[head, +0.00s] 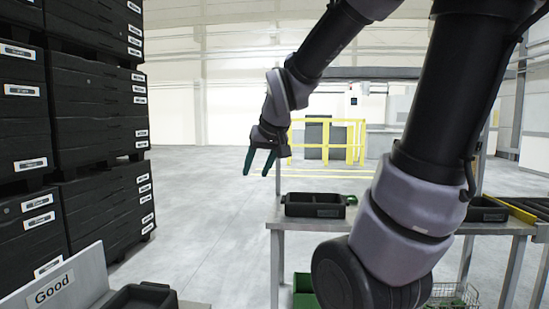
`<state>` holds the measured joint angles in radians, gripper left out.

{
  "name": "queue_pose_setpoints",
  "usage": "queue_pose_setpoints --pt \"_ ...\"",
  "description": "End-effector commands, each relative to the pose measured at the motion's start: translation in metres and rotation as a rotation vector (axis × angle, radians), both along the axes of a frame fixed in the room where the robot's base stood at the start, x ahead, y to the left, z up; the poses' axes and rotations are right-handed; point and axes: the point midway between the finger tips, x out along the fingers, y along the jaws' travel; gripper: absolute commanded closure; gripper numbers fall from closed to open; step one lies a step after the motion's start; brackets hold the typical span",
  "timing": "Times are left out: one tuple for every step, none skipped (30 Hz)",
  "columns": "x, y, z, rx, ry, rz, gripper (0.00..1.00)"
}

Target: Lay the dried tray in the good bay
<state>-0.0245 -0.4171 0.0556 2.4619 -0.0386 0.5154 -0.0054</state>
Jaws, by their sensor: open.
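A black tray (314,205) lies near the left end of a grey metal table (305,224). It looks empty from here, but I cannot tell whether it is dry. My gripper (260,174) hangs in the air left of that tray and above its height, its green fingers apart and pointing down, with nothing between them. The good bay is at the bottom left, marked by a pale panel reading "Good" (55,290). Beside that panel is a black tray (140,298), cut off by the bottom edge of the picture.
Tall stacks of labelled black crates (98,110) stand at the left. A yellow railing (328,140) is behind the table. Another black tray (486,211) lies at the table's right, partly behind my arm. A green bin (304,290) is below. Open floor (205,210) lies between stacks and table.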

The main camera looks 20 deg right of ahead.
Motion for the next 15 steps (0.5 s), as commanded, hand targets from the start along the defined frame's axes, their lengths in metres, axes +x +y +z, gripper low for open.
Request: queue_pose_setpoints --pt "-0.021 -0.004 0.014 0.041 -0.001 -0.040 0.50" --pt "-0.033 -0.005 0.019 0.066 0.007 -0.060 0.50" --pt "-0.048 -0.005 0.025 0.099 0.016 -0.083 0.50" --pt "-0.058 -0.005 0.029 0.122 0.022 -0.099 0.50" --pt "-0.067 -0.005 0.032 0.144 0.028 -0.112 0.50" --pt "-0.078 -0.004 0.035 0.170 0.035 -0.127 0.50" --pt "-0.085 -0.004 0.037 0.187 0.040 -0.137 0.50" --pt "-0.091 -0.003 0.039 0.202 0.045 -0.144 0.50" --pt "-0.098 -0.003 0.040 0.217 0.050 -0.152 0.50" --pt "-0.102 -0.002 0.041 0.228 0.054 -0.156 0.50" --pt "-0.105 -0.002 0.042 0.234 0.057 -0.159 0.50" --pt "-0.107 -0.001 0.042 0.240 0.059 -0.162 0.50" --pt "-0.109 -0.001 0.042 0.244 0.062 -0.163 0.50" --pt "-0.109 -0.001 0.042 0.246 0.063 -0.164 0.50" --pt "-0.110 -0.001 0.042 0.247 0.064 -0.165 0.50"
